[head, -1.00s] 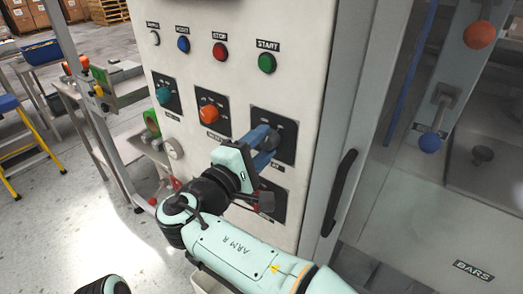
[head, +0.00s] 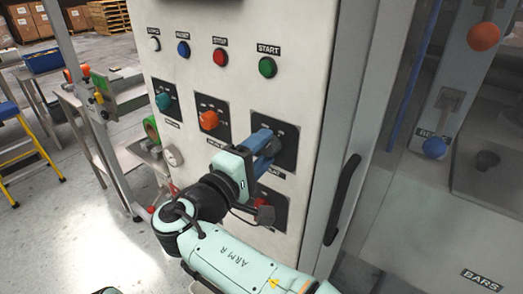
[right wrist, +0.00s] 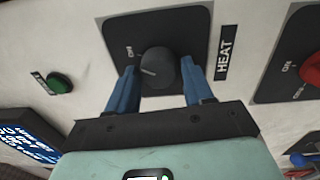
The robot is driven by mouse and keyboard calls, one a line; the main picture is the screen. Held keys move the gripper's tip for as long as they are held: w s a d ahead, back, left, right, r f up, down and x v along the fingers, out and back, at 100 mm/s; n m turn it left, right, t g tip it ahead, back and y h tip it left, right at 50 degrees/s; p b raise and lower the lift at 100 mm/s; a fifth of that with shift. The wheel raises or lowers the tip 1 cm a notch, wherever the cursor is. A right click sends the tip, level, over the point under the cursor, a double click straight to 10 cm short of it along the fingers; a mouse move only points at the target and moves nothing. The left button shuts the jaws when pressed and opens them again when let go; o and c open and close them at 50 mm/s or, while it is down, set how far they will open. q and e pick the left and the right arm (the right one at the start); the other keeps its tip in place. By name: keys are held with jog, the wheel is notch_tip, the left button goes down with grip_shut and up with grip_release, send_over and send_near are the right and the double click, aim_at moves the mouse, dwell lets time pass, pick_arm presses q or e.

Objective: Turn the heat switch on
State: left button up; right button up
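The heat switch is a dark round knob (right wrist: 158,70) on a black plate (right wrist: 188,24), with a HEAT label (right wrist: 225,52) beside it in the right wrist view. An ON mark is printed on the plate near the knob. A pale pointer line shows on the knob's face, on its left side. My right gripper (right wrist: 160,88) has its blue fingers on both sides of the knob, parted; a small gap shows at the right finger. In the head view, my right gripper (head: 264,142) is at the black plate (head: 288,150) and hides the knob.
A teal knob (head: 163,101), an orange knob (head: 208,120) and a red knob (head: 264,214) are close by on the same panel. Push buttons, including green START (head: 267,67), line the top. A black door handle (head: 343,198) stands to the right.

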jog(key=shift+o, duration=0.9)
jog(key=v, duration=1.3)
jog(key=shift+s+a, duration=0.15)
